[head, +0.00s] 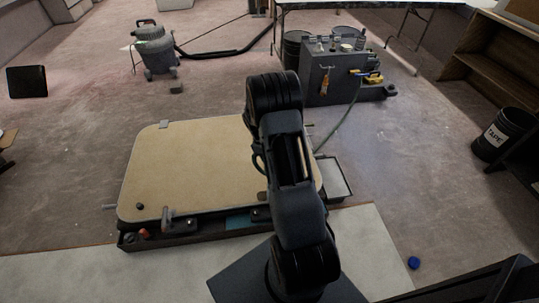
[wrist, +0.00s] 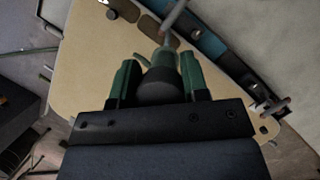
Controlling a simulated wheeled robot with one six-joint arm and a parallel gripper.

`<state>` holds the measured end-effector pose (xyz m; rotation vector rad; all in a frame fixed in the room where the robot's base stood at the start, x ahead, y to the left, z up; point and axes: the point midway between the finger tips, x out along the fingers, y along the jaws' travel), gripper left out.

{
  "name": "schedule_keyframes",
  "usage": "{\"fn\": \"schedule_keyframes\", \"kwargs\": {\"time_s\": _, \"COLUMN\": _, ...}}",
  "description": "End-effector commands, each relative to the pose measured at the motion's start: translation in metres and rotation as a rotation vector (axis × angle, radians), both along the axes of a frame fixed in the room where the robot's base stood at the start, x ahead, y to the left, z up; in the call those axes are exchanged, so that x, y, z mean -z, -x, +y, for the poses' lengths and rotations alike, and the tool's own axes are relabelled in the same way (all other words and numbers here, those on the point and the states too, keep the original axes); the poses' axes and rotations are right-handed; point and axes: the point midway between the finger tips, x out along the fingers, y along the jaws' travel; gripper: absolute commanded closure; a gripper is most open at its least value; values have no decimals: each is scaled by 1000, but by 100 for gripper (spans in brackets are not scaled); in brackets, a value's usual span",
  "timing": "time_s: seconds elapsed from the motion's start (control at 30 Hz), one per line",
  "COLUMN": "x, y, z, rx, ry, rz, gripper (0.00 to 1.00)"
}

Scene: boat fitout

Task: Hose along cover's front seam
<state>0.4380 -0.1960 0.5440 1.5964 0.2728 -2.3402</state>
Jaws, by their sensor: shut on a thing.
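The cover (head: 195,165) is a tan panel with rounded corners, lying flat on a dark frame. It also shows in the wrist view (wrist: 90,50). Its front seam runs along the near edge, beside a dark and teal strip (wrist: 210,45). My gripper (wrist: 158,66) has green fingers shut on a dark, round-bodied hose nozzle (wrist: 160,86) with a grey tip. The tip points toward the strip; I cannot tell whether it touches. In the head view my arm hides the gripper. A thin grey-green hose (head: 347,118) runs from the dark cabinet toward the cover's right side.
Handles and an orange knob (head: 144,233) stand along the cover's near edge. A shallow tray (head: 334,178) sits at its right. The dark cabinet (head: 331,80) and a grey vacuum (head: 156,48) stand behind. A blue cap (head: 414,263) lies on the floor. Floor left of the cover is clear.

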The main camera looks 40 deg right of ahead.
Motion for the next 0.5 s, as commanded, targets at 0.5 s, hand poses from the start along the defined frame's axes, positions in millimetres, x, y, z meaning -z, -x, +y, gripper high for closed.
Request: {"fn": "schedule_keyframes", "kwargs": {"time_s": 0.5, "x": 54, "y": -31, "z": -83, "rx": -1542, "ry": 22, "rz": 22, "gripper": 85}}
